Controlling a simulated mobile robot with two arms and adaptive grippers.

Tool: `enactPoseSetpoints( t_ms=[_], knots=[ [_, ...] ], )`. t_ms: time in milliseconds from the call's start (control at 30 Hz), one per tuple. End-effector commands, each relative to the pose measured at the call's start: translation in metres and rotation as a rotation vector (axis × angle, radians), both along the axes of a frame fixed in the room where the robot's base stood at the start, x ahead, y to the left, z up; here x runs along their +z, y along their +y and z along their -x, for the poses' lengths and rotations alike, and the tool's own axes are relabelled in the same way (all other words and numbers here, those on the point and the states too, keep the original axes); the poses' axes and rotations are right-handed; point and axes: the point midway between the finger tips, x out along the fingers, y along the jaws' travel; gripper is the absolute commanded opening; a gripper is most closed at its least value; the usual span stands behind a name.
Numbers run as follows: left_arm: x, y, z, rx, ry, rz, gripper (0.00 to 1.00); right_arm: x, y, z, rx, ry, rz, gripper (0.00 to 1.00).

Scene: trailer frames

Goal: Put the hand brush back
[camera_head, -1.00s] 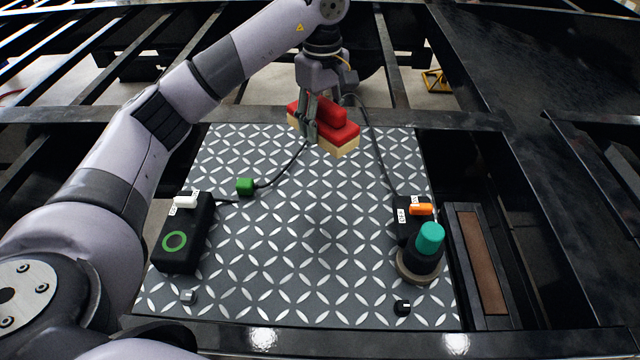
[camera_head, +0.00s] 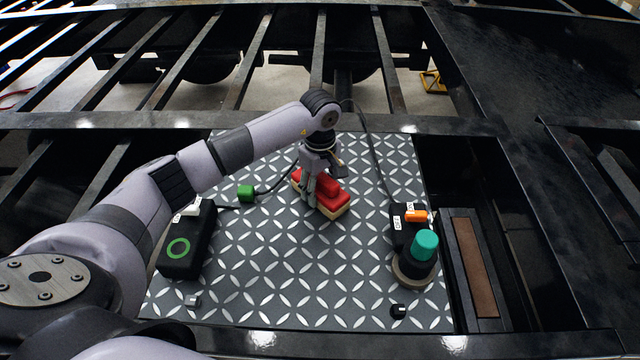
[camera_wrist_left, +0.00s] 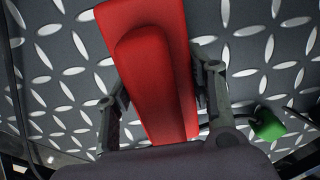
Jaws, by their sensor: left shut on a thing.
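The hand brush (camera_head: 334,198) has a red top and a pale bristle block below. My left gripper (camera_head: 313,190) is shut on it, over the patterned metal plate (camera_head: 290,270). In the left wrist view the red body of the brush (camera_wrist_left: 155,65) lies between the two fingers of the left gripper (camera_wrist_left: 160,105). The brush is low, near the plate; I cannot tell whether its bristles touch it. My right gripper is not in view.
A black box with a green ring (camera_head: 180,247) stands at the plate's left. A green block (camera_head: 246,193) is on a cable. At the right are a box with an orange switch (camera_head: 416,216) and a teal-topped knob (camera_head: 426,244). The plate's front middle is clear.

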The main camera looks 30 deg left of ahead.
Motion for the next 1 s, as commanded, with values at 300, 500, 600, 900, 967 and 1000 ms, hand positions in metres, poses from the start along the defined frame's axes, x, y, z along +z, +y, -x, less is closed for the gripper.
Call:
enactPoseSetpoints(
  t_ms=[300, 500, 600, 900, 967, 1000],
  knots=[
    [-0.0032, 0.0001, -0.0007, 0.000, -0.002, 0.001, 0.23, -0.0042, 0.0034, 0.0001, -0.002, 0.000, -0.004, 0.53],
    [-0.0025, -0.0001, -0.0005, 0.000, -0.001, 0.000, 0.60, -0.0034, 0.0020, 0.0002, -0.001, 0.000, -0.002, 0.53],
    [-0.0025, -0.0001, -0.0004, 0.000, -0.001, 0.000, 0.67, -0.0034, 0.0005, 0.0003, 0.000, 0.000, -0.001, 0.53],
    [-0.0023, -0.0002, -0.0005, 0.000, -0.001, 0.000, 0.70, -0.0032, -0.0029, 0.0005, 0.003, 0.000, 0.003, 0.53],
    [-0.0008, -0.0003, -0.0004, 0.000, -0.001, 0.000, 0.70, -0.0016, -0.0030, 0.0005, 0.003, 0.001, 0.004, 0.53],
    [0.0013, -0.0002, -0.0003, 0.000, -0.001, 0.001, 0.70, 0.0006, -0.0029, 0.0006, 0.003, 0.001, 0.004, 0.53]
  ],
)
